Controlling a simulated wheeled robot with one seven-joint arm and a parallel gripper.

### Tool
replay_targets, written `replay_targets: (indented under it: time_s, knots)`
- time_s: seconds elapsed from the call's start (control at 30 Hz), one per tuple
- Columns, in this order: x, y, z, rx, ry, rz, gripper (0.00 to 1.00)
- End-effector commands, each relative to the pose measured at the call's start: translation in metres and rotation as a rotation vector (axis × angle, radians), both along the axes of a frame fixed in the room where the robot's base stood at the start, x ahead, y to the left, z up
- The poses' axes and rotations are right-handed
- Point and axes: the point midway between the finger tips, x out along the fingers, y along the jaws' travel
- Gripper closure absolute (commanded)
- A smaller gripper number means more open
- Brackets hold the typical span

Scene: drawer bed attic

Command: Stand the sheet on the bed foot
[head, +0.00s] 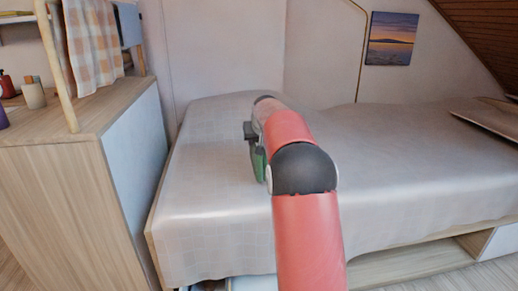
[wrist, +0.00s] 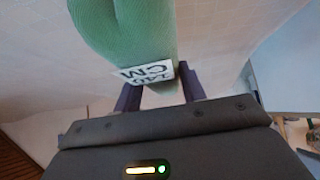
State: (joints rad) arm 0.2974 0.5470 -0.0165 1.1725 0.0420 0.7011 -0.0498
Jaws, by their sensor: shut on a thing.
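The sheet is a green fabric bundle (wrist: 125,30) with a white label marked in CM, seen in the wrist view. My gripper (wrist: 158,90) is shut on it, with a dark finger on either side by the label. In the head view a small part of the green sheet (head: 259,163) shows below the dark gripper (head: 251,132), over the left part of the bed (head: 210,195). My arm hides most of the sheet there. Whether the sheet touches the bed cover cannot be told.
A wooden cabinet (head: 60,185) with a checked cloth (head: 95,45) above it stands left of the bed. A board (head: 490,118) lies at the bed's right end. Open drawer space (head: 410,265) shows under the bed. The middle of the bed top is clear.

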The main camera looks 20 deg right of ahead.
Motion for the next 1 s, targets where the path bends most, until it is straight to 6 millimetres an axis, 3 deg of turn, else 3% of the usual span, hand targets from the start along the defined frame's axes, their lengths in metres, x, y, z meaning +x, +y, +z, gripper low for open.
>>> replay_targets:
  time_s: [0.13,0.53,0.57,0.6,0.7,1.0]
  knots:
    - [0.000,0.000,-0.019,0.000,-0.001,0.000,1.00]
    - [0.000,0.000,-0.024,-0.001,-0.002,0.000,1.00]
    - [0.000,0.000,-0.024,0.000,0.000,0.000,0.55]
    - [0.000,0.000,-0.024,0.000,0.000,0.000,0.50]
    - [0.000,0.000,-0.024,0.000,0.000,0.000,0.38]
    - [0.000,0.000,-0.022,0.000,0.000,0.000,0.38]
